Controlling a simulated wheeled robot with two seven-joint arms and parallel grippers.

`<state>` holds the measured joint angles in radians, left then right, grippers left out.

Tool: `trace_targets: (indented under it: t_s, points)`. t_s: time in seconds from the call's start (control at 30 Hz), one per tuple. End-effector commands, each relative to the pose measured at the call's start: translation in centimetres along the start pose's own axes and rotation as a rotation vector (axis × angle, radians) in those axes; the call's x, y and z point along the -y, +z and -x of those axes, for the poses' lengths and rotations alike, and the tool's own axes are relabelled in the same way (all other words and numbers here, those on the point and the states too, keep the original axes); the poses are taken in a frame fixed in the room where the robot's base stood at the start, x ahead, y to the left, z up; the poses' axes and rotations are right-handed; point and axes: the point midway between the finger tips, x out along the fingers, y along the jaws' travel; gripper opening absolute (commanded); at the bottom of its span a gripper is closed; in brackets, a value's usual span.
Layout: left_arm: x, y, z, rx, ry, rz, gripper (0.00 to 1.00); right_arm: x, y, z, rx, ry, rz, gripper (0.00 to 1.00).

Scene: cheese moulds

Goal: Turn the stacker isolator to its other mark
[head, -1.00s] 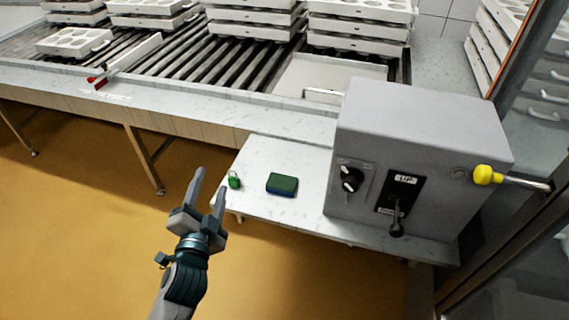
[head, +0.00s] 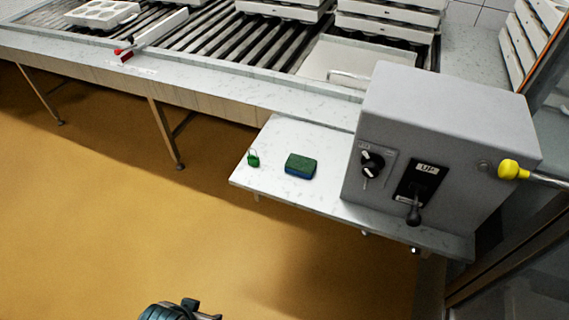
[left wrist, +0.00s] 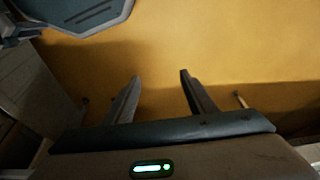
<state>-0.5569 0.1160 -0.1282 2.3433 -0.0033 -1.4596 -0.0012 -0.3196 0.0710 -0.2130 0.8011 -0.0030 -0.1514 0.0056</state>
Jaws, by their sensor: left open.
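The stacker isolator appears to be the black rotary knob (head: 373,163) on the front of a grey control box (head: 440,125). It has white marking on it and a small label plate above it. The marks are too small to read, and I cannot tell which one it points to. In the left wrist view my left gripper (left wrist: 158,85) is open and empty, its two fingers apart over the yellow floor. In the head view only part of my left arm shows at the bottom edge, well below and left of the box. My right gripper is in neither view.
A black lever (head: 414,212) under an "UP" label sits right of the knob. A yellow-ended handle (head: 512,170) sticks out at the box's right. A green padlock (head: 253,159) and green-blue sponge (head: 300,166) lie on the white shelf (head: 270,182). A roller conveyor with mould stacks stands behind.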

Motion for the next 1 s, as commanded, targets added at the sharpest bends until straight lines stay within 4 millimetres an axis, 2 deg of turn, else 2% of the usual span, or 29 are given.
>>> trace_targets:
  t_s: [0.2,0.37,0.47,0.57,0.8,1.0]
  points:
    - [-0.4,0.7,-4.1,0.01,0.008,0.003,0.51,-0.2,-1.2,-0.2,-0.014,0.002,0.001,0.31]
    - [-0.7,1.2,-7.6,0.008,0.011,0.0,0.51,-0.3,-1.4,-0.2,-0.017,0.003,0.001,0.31]
    - [-0.9,1.9,-10.5,0.009,0.014,-0.002,0.51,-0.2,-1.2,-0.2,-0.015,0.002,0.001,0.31]
    - [-1.2,3.1,-14.2,0.01,0.018,-0.005,0.51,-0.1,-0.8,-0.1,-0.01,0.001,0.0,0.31]
    - [-2.2,7.9,-23.0,0.004,0.028,-0.014,0.51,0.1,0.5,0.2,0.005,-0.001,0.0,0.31]
    - [-2.9,13.3,-28.6,0.001,0.037,-0.022,0.51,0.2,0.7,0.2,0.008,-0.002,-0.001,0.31]
